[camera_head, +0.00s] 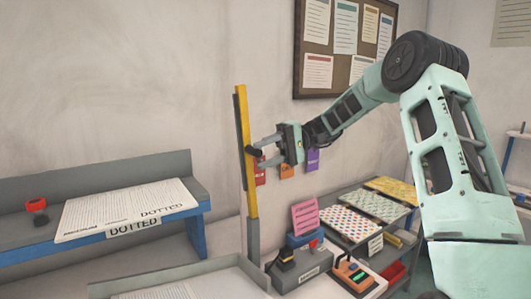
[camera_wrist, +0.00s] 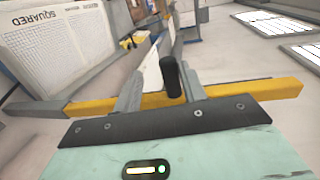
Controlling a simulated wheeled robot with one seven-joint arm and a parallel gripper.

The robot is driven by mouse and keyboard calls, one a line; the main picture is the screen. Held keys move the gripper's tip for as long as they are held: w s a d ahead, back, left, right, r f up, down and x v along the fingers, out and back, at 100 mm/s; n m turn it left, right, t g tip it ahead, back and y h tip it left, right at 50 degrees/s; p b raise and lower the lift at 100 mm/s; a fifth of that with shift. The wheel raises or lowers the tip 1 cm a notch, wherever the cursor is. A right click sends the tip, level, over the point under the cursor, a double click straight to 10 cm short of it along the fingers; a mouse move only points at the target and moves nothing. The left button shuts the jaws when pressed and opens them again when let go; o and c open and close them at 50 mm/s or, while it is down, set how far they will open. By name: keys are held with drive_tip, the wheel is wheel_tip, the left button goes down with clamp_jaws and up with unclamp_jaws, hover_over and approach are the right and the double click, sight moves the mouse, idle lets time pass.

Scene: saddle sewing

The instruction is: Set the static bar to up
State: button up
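The static bar (camera_head: 247,180) is a long yellow strip with a grey edge, standing upright in the head view. A black knob (camera_head: 254,151) sticks out from it about midway. My gripper (camera_head: 268,150) is at the knob, pointing left at the bar, with its fingers apart. In the wrist view the yellow bar (camera_wrist: 258,90) crosses behind my gripper (camera_wrist: 160,82). The black knob (camera_wrist: 172,77) stands between the two grey fingers, nearer the right one. I see a gap to the left finger; contact on the right is unclear.
A blue-edged shelf (camera_head: 195,205) with a sheet marked DOTTED is at left. A pinboard (camera_head: 345,45) hangs behind my arm. Open space lies above the bar.

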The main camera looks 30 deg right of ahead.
drive_tip(key=shift+r, duration=0.1)
drive_tip(key=d+r+b, duration=0.3)
drive_tip(key=d, duration=1.4)
